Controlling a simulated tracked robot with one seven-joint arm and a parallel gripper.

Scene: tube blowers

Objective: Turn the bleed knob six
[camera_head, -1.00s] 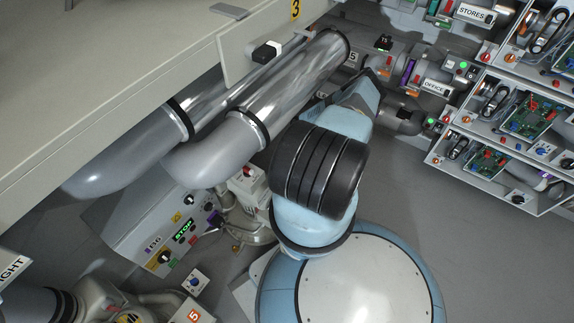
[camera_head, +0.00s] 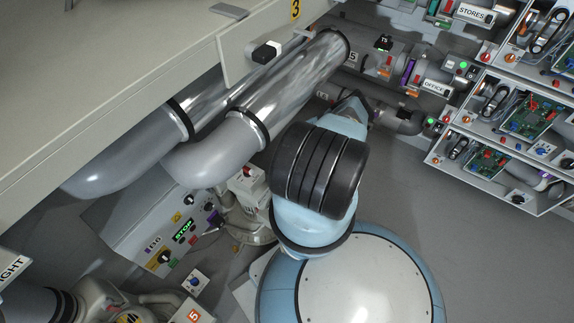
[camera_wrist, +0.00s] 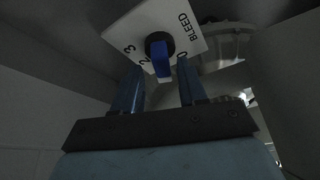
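The bleed knob (camera_wrist: 158,48) has a blue pointer on a dark round base. It sits on a white plate (camera_wrist: 125,35) marked BLEED, with 0, 2 and 3 readable, at the top middle of the wrist view. The pointer points down in the picture, between the 2 and the 0. My gripper (camera_wrist: 161,72) is open, with one blue finger on each side of the pointer's lower end. I see space between the fingers and the pointer; I cannot tell how far past the tips the knob lies. In the head view my arm hides the gripper and the knob.
Shiny pipes (camera_head: 290,85) and a beige panel (camera_head: 90,80) lie left of my arm in the head view. Trays with circuit boards (camera_head: 490,160) are at the right. A control box with a STOP display (camera_head: 184,230) stands at lower left. The grey floor (camera_head: 410,215) is clear.

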